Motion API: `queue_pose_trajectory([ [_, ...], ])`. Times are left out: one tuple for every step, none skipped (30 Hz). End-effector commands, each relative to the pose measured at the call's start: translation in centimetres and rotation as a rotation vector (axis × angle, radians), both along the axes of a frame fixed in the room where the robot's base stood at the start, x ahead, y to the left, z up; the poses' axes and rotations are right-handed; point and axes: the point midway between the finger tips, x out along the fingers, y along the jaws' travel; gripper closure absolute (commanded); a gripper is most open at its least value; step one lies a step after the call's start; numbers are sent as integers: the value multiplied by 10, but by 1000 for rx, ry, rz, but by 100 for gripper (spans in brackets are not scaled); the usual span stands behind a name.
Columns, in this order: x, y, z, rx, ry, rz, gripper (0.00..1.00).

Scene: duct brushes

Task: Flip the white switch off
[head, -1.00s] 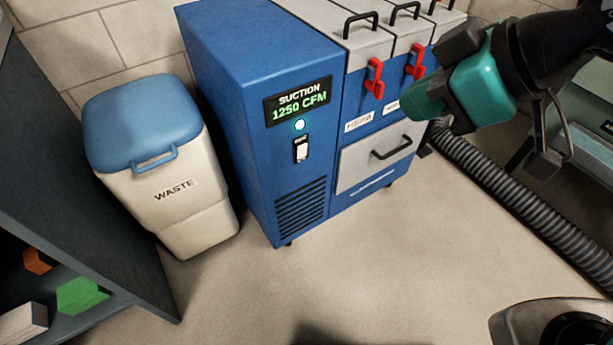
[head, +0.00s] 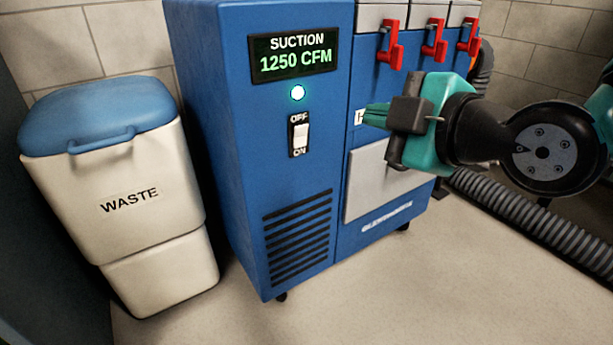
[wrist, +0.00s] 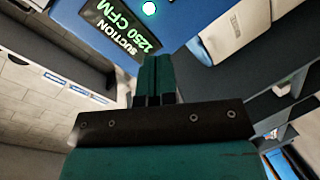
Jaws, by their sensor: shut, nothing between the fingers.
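The white switch (head: 300,136) sits in a black plate on the front of the blue suction unit (head: 230,150), with OFF printed above it and ON below. Above it a round light (head: 297,93) glows, and the display (head: 293,53) reads SUCTION 1250 CFM. My teal gripper (head: 376,117) is shut and empty, to the right of the switch and apart from it in the head view, fingers pointing left. In the wrist view my fingertips (wrist: 155,75) are together below the display (wrist: 122,28); I cannot make out the switch there.
A white waste bin (head: 130,200) with a blue lid stands left of the unit. Red latches (head: 391,45) line the unit's upper right. A grey drawer front (head: 380,180) is behind my gripper, and a ribbed hose (head: 530,215) runs along the floor at right. The floor in front is clear.

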Motion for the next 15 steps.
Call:
queue_pose_trajectory([
  [2,1,-27,-13,-45,4,100],
  [3,2,-33,-22,-76,6,100],
  [4,2,-41,-34,-116,8,100],
  [5,3,-47,-43,-146,10,100],
  [6,3,-53,-52,-177,10,100],
  [6,4,-61,-65,-217,11,100],
  [7,4,-67,-74,-247,11,100],
  [8,5,-73,-84,-276,10,100],
  [9,5,-80,-97,-315,10,100],
  [9,5,-85,-105,-344,8,100],
  [9,6,-89,-113,-370,7,100],
  [9,6,-95,-125,-404,6,100],
  [9,6,-98,-133,-428,5,100],
  [10,7,-101,-141,-450,3,100],
  [10,7,-105,-150,-476,0,100],
])
